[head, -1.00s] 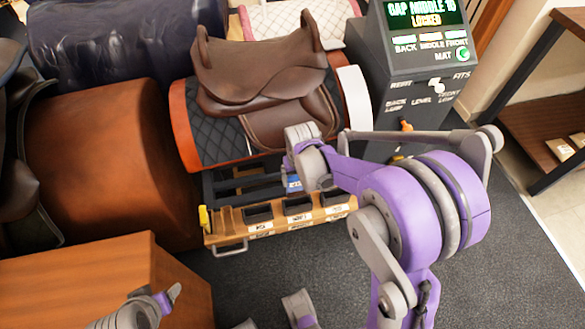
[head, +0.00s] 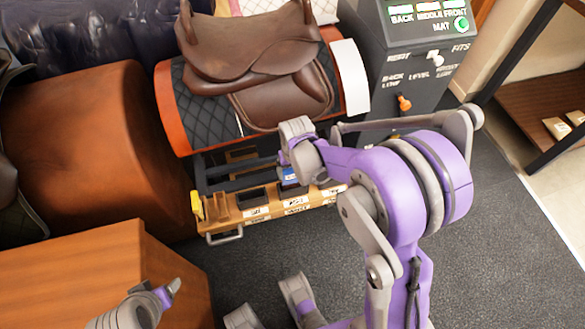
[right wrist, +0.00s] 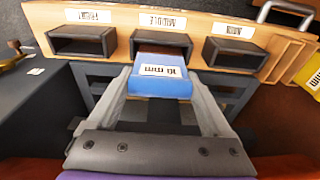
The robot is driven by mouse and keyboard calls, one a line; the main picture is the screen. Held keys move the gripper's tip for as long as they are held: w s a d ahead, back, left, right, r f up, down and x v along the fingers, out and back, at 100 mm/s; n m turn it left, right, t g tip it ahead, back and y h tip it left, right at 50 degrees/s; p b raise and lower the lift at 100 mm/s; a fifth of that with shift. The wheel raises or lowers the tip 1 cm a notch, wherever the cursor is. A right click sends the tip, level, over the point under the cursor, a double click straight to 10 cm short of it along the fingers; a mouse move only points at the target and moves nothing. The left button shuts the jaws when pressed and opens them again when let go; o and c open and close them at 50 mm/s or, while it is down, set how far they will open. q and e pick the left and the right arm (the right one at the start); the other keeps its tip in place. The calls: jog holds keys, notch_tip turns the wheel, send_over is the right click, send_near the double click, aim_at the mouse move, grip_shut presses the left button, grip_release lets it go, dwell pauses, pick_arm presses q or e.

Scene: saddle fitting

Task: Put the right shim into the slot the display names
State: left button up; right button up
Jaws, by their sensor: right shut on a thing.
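The blue shim (right wrist: 160,84), marked 10 mm, is between the fingertips of my right gripper (right wrist: 162,92), which is shut on it. In the right wrist view the shim's far end is at the mouth of the middle slot (right wrist: 162,46); I cannot tell whether it is inside. The front slot (right wrist: 80,42) is on its left and the back slot (right wrist: 236,54) on its right, both dark and empty-looking. In the head view a bit of blue shim (head: 288,175) shows behind the slot board (head: 225,213).
A brown saddle (head: 245,50) rests on a quilted pad above the board. The grey console (head: 425,75) with an orange lever (head: 403,103) stands right of it. A yellow piece (head: 197,205) is at the board's left end. A wooden box (head: 80,275) is front left.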

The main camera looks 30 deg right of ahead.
aim_at(293, 182)
jog(key=shift+f+b, duration=1.3)
jog(key=shift+f, duration=0.75)
jog(key=o, duration=1.1)
jog(key=shift+o, duration=0.2)
notch_tip(293, 182, up, 11)
jog(key=s+p, duration=0.1)
jog(key=p, duration=0.2)
jog(key=shift+a, duration=0.15)
jog(key=shift+s+f, duration=0.15)
